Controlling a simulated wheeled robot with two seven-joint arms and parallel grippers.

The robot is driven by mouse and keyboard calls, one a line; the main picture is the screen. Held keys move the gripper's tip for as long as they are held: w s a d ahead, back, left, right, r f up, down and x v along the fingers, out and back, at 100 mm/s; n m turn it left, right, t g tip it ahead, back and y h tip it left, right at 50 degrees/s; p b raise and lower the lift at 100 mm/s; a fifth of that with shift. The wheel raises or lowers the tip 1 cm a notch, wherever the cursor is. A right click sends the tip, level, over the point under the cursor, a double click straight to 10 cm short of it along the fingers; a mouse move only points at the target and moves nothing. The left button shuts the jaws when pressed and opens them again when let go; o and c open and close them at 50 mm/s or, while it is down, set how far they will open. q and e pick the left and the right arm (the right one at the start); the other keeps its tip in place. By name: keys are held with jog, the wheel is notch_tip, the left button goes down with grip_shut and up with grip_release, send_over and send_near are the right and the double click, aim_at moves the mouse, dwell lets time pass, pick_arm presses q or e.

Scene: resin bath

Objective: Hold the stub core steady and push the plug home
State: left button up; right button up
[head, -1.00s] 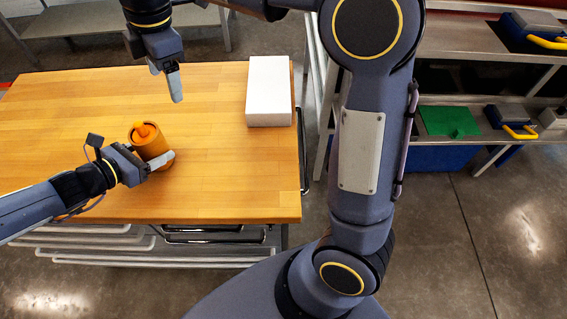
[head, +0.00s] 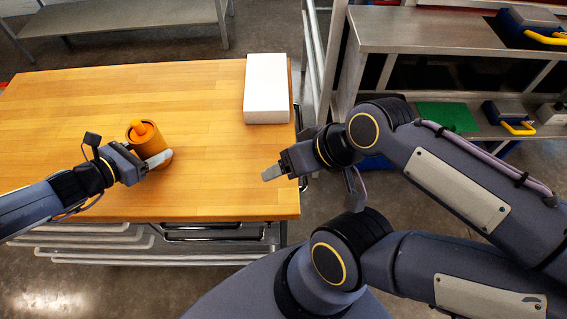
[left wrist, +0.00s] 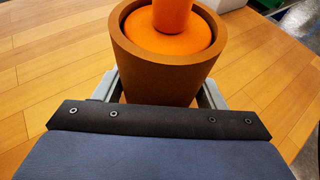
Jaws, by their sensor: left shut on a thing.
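The stub core (head: 150,145) is a brown hollow cylinder standing on the wooden table at the left. The orange plug (head: 140,129) sits in its top with its knob pointing up. In the left wrist view the plug's round orange shoulder (left wrist: 172,48) lies inside the core's rim (left wrist: 125,45), with a narrow gap around it. My left gripper (head: 158,160) is shut on the stub core low on its sides; the fingers show on both sides in the left wrist view. My right gripper (head: 270,173) is over the table's right part, away from the core; its jaw opening is unclear.
A white block (head: 266,88) lies at the table's back right. The wooden table (head: 205,120) is clear between the core and the block. Metal shelving (head: 420,35) with blue cases and a green piece (head: 447,117) stands at the right.

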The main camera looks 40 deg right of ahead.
pick_arm(q)
jog(key=o, duration=0.9)
jog(key=v, duration=1.1)
jog(key=shift+a, duration=0.25)
jog(key=shift+s+a+r, duration=0.15)
jog(key=shift+s+r, duration=0.1)
jog(key=s+a+r+m+y, duration=0.2)
jog(key=s+a+m+y, duration=0.1)
jog(key=s+m, duration=0.3)
jog(key=s+a+r+m+y+p, duration=0.1)
jog(key=s+a+r+m+y, duration=0.2)
jog(key=s+m, duration=0.4)
jog(key=s+a+r+m+t+y+p, duration=0.1)
jog(key=s+a+r+m+y, duration=0.1)
jog(key=s+a+m, duration=0.2)
jog(key=shift+s+r+m+y, duration=0.15)
jog(key=shift+s+m, duration=0.4)
jog(key=shift+s, duration=0.7)
jog(key=shift+s+f+m+y, duration=0.1)
jog(key=shift+s+m, duration=0.4)
jog(key=shift+s, duration=0.75)
jog(key=shift+s+r+m+y, duration=0.15)
jog(key=shift+s+m, duration=0.4)
jog(key=shift+s, duration=0.7)
